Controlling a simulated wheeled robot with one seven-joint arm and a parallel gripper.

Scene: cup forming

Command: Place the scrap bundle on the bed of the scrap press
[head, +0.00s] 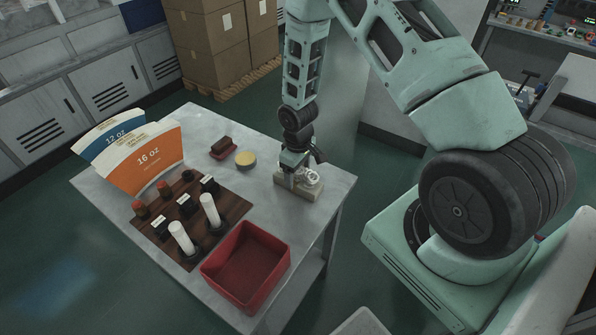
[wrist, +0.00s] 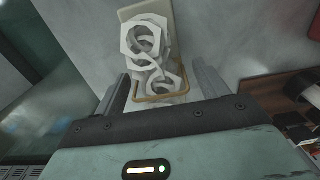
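The scrap bundle (wrist: 150,48), a cluster of white rings and hexagonal cut-outs with a tan wire-like loop, lies on a beige block (head: 290,189) near the table's right edge. It also shows in the head view (head: 312,178), partly hidden by my gripper (head: 294,171). In the wrist view my gripper (wrist: 164,84) has its fingers wide apart, one on each side of the bundle's near end, with gaps beside the loop. Whether the fingertips are level with the bundle or above it, I cannot tell. I cannot make out for certain which thing is the scrap press.
A red bin (head: 246,266) stands at the table's front. A dark wooden board (head: 172,246) carries white cylinders and small labelled blocks. Cup blanks (head: 152,160) stand at the left. A yellow disc (head: 245,159) and a red-brown piece (head: 223,147) lie behind. Bare tabletop separates them.

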